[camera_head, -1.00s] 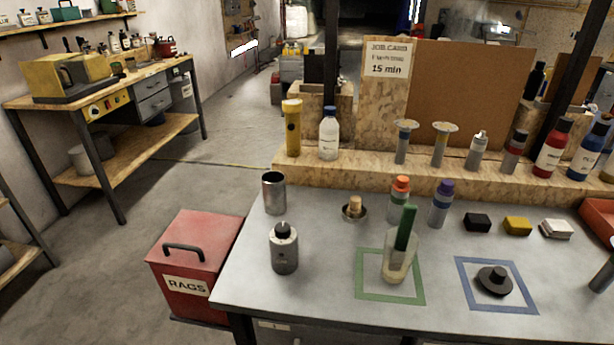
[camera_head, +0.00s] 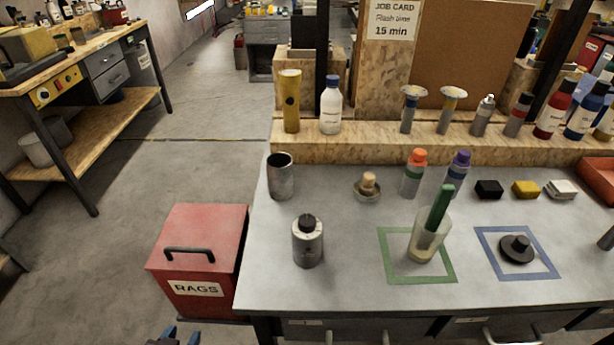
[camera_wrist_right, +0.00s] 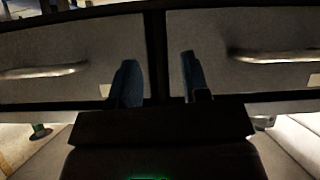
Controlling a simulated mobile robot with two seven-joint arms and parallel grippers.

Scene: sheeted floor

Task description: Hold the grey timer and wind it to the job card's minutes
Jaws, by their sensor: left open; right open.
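The grey timer (camera_head: 307,246) is a metallic cylinder with a black knob on top. It stands upright on the left part of the grey table in the head view, and nothing touches it. The job card (camera_head: 391,22) on the back board reads 15 min. My left gripper (camera_head: 174,339) just shows at the bottom edge of the head view, below the red rags box, open and well short of the table top. My right gripper (camera_wrist_right: 158,84) is open and empty in the right wrist view, in front of the drawer fronts.
An open metal cup (camera_head: 281,178) stands behind the timer. The red rags box (camera_head: 198,262) stands left of the table (camera_head: 350,290). Drawer handles (camera_wrist_right: 45,71) stick out below.

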